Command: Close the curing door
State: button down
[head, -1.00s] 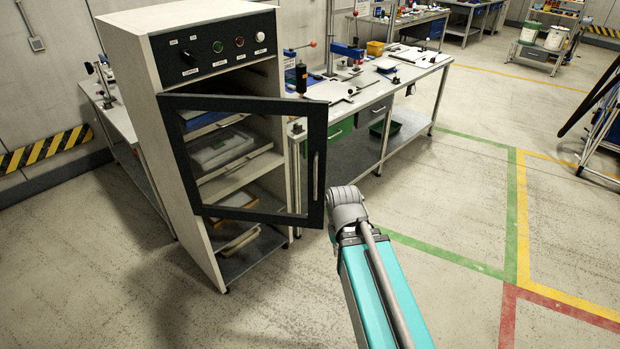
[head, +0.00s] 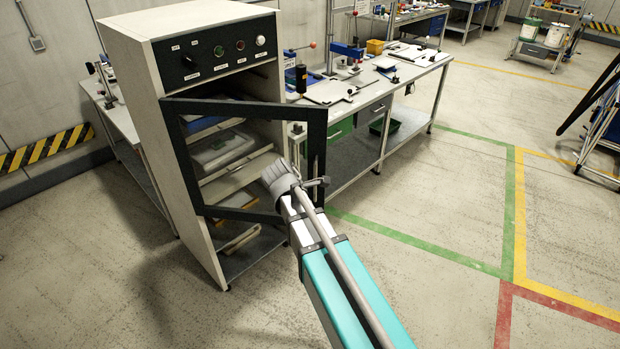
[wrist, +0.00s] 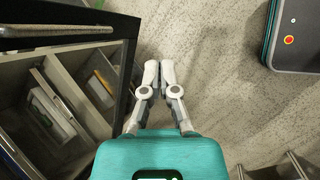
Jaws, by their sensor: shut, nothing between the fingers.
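The curing door (head: 240,108), a dark frame with a clear pane, stands ajar on the front of the beige curing cabinet (head: 190,160). Shelves show through and behind it. In the wrist view the dark door frame (wrist: 126,75) fills the left, with its silver handle bar (wrist: 55,30) near the top left. My gripper (wrist: 159,66) is shut and empty, its fingers just right of the frame's edge. I cannot tell if they touch it. In the head view my arm covers the door's lower right part, and the fingers are not clearly seen.
Shelves (wrist: 75,100) in the cabinet hold trays and pale blocks. A workbench (head: 345,100) with tools stands behind and to the right of the cabinet. The floor (head: 430,240) to the right is clear, with green, yellow and red lines.

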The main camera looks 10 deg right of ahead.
jog(key=w+a+r+n+t+h+p, duration=0.1)
jog(key=w+a+r+n+t, duration=0.1)
jog(key=w+a+r+n, duration=0.2)
jog(key=w+a+n, duration=0.2)
jog(key=n, duration=0.2)
jog(key=shift+r+n+h, duration=0.25)
jog(key=shift+n+h, duration=0.05)
jog(key=shift+h, duration=0.1)
jog(key=shift+w+f, duration=0.1)
jog(key=shift+w, duration=0.05)
jog(key=b, duration=0.7)
send_near(309, 180)
jog(key=s+d+f, duration=0.2)
jog(key=s+d, duration=0.1)
jog(key=shift+w+d, duration=0.5)
jog(key=shift+d, duration=0.35)
jog(key=shift+w+t, duration=0.15)
jog(key=shift+t, duration=0.15)
